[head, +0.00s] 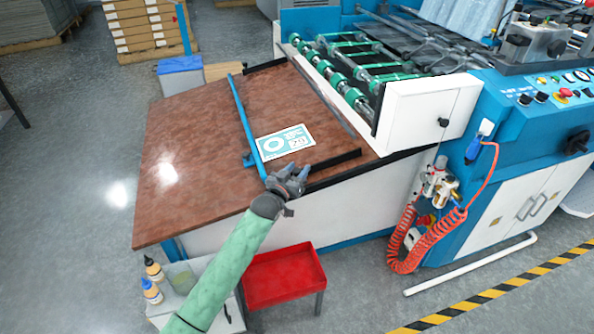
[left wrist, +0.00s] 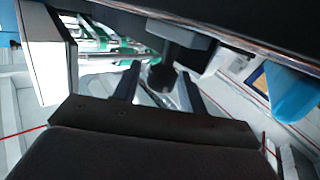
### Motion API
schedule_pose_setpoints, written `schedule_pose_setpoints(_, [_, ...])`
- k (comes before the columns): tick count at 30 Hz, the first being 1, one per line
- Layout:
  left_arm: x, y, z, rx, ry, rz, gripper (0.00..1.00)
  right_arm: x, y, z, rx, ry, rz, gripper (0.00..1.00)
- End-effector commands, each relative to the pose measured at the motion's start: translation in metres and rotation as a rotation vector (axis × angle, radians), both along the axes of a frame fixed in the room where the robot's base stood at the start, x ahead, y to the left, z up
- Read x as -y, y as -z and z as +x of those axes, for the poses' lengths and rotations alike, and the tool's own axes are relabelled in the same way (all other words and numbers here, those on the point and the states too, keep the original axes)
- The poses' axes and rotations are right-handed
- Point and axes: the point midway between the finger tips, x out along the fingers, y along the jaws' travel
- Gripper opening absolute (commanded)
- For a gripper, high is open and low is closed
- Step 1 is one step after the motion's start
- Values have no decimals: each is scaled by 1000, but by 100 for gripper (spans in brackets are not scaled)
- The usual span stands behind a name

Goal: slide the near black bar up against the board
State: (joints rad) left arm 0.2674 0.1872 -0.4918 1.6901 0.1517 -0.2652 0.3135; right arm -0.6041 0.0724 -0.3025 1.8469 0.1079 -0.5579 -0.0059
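The near black bar (head: 333,163) lies along the near right part of the brown table, close to the board's near side, with a strip of brown surface between them. The board (head: 285,142), flat, white and teal with printed marks, lies against the long blue bar (head: 246,122). My left gripper (head: 293,170) is at the left end of the near black bar. In the left wrist view its two fingers (left wrist: 160,90) stand apart, with a dark round knob (left wrist: 163,75) showing between them; I cannot tell whether they touch it. My right gripper is out of view.
Another black bar (head: 265,65) lies at the table's far edge. The brown table (head: 190,130) is bare left of the blue bar. The machine with green rollers (head: 345,85) stands behind. A red tray (head: 283,278) and bottles (head: 152,280) are below the near edge.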

Motion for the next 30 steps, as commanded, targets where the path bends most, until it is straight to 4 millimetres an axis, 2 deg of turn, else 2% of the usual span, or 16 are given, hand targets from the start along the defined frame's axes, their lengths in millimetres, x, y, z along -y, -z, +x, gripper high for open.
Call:
schedule_pose_setpoints(1, [0, 0, 0, 0, 0, 0, 31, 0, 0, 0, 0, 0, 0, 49])
schedule_pose_setpoints(6, [0, 0, 0, 0, 0, 0, 0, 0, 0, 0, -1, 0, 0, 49])
schedule_pose_setpoints(14, [-2, 0, 6, 0, 0, 1, 0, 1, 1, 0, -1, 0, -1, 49])
schedule_pose_setpoints(24, [-13, 0, 41, 0, 0, 0, 0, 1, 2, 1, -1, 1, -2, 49])
schedule_pose_setpoints(30, [-14, 0, 42, 0, 0, -1, 0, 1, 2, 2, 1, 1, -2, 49])
